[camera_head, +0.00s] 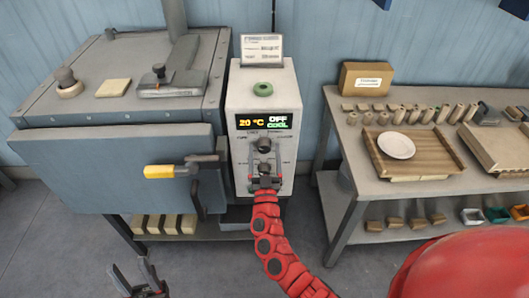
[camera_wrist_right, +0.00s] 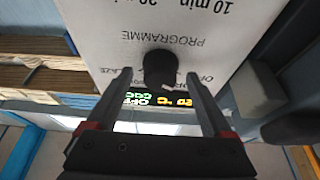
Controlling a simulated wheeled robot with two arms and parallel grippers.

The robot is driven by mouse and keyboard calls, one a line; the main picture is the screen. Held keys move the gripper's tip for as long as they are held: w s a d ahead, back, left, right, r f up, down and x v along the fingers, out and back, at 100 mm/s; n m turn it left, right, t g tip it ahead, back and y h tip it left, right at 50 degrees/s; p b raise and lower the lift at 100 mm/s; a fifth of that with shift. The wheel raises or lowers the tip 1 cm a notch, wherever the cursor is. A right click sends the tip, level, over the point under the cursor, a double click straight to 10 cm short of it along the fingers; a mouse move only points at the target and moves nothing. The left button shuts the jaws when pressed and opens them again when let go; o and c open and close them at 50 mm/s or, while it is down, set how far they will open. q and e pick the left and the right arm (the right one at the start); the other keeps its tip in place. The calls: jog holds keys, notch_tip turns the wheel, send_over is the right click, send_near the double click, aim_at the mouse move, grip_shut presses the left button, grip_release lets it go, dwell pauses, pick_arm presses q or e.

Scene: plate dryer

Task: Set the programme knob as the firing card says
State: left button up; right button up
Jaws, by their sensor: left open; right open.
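The firing card (camera_head: 262,48) stands on top of the white control box (camera_head: 240,97); its text is too small to read. The box's display (camera_head: 264,121) reads 20 °C, OFF and COOL. The dark programme knob (camera_head: 264,145) is below the display. In the right wrist view, which is upside down, the knob (camera_wrist_right: 160,68) lies between the spread fingers of my open right gripper (camera_wrist_right: 158,76), with visible gaps on both sides. Its pointer setting cannot be made out. My right gripper (camera_head: 265,168) is in front of the panel. My left gripper (camera_head: 138,278) is open and empty, low at the front left.
A grey kiln (camera_head: 115,150) with a yellow-handled door latch (camera_head: 170,171) stands left of the box. At right a grey table (camera_head: 345,170) carries a wooden board (camera_head: 445,160) with a white plate (camera_head: 396,145), several small blocks and a cardboard box (camera_head: 367,78). Floor in front is free.

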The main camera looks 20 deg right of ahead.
grip_shut()
dwell(0.3)
